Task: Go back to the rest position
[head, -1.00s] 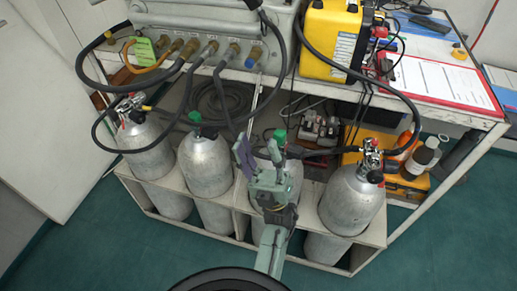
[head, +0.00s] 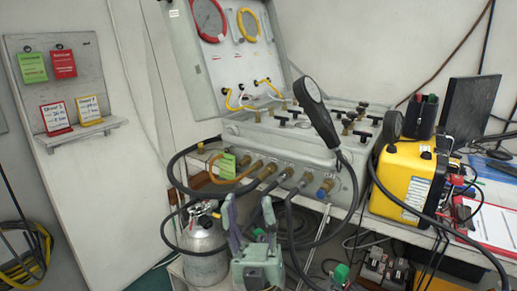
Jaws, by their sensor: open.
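My gripper (head: 249,208) is in the lower middle of the head view, with its green-grey body below and its two fingers pointing up. The fingers stand apart with nothing between them. In the picture it overlaps the front of the air panel (head: 285,150) and the hoses below it, and stands just right of a grey cylinder (head: 203,243). I cannot tell its exact distance from them. The rest of my arm is mostly out of the picture.
The panel's open lid (head: 222,60) holds a red gauge. A black gauge on a hose (head: 318,112) rises before the panel. A yellow case (head: 408,183) stands to the right. A tag board (head: 62,85) is on the left wall. Black hoses loop around the gripper.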

